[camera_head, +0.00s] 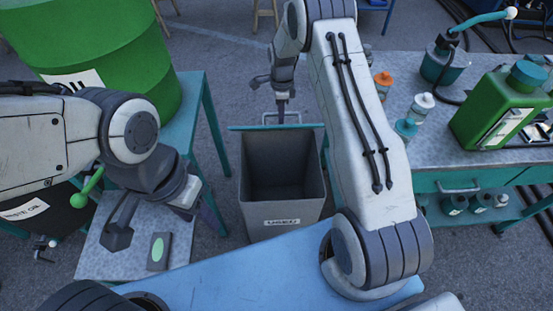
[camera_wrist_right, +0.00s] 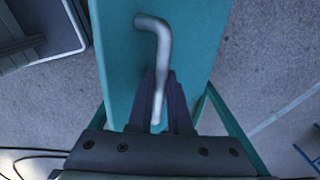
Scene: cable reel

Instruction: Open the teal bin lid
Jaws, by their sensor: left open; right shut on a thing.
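The grey bin (camera_head: 284,185) stands open in the middle of the head view, and its empty-looking inside shows. The teal lid (camera_head: 250,128) is raised at the bin's far edge and shows nearly edge-on as a thin strip. My right gripper (camera_head: 281,108) is shut on the lid's grey bar handle beyond that strip. In the right wrist view the handle (camera_wrist_right: 154,26) runs down between the fingers (camera_wrist_right: 160,95), with the teal lid face (camera_wrist_right: 120,65) behind it. My left gripper (camera_head: 150,215) is open and empty, left of the bin and apart from it.
A green drum (camera_head: 95,45) stands on a teal-legged table at the left. A small dark box with a green oval (camera_head: 158,250) lies on a low metal surface below my left gripper. A workbench at the right holds a green canister (camera_head: 485,110) and several bottles.

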